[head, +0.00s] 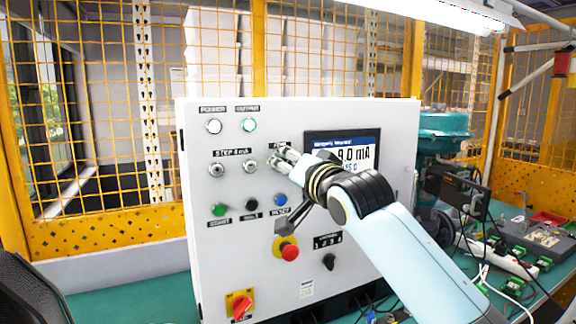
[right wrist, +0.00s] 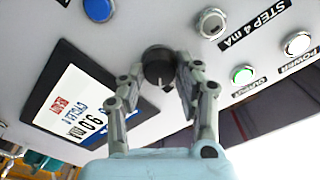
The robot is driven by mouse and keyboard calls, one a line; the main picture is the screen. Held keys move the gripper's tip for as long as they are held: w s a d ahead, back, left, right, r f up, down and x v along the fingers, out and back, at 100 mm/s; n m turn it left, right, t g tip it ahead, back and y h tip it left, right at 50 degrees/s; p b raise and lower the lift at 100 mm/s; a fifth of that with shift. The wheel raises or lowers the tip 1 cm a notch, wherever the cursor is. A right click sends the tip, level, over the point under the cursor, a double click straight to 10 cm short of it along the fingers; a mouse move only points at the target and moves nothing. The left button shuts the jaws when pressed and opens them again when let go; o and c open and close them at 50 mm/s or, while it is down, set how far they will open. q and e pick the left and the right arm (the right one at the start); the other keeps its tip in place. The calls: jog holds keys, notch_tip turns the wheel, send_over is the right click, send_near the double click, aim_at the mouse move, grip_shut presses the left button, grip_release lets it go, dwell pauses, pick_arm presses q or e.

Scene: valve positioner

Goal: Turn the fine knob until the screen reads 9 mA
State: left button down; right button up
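The black fine knob (right wrist: 158,66), with a white pointer line, sits on the white panel in the right wrist view. My right gripper (right wrist: 160,76) has one finger on each side of the knob, and both appear to touch it. In the head view my right gripper (head: 278,160) is at the panel, just left of the screen, and hides the knob. In the right wrist view the screen (right wrist: 85,105) is tilted and appears to read 9.0 mA. My left gripper is not in view.
The panel (head: 235,290) also has a STEP 4 mA button pair (head: 216,170), a blue button (head: 281,200), a red emergency stop (head: 288,251) and a red rotary switch (head: 241,307). A teal valve (head: 440,130) stands behind right. Cables and small parts lie on the bench at right.

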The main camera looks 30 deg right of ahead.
jog(key=o, duration=0.4)
jog(key=s, duration=1.2)
jog(key=shift+a, duration=0.35)
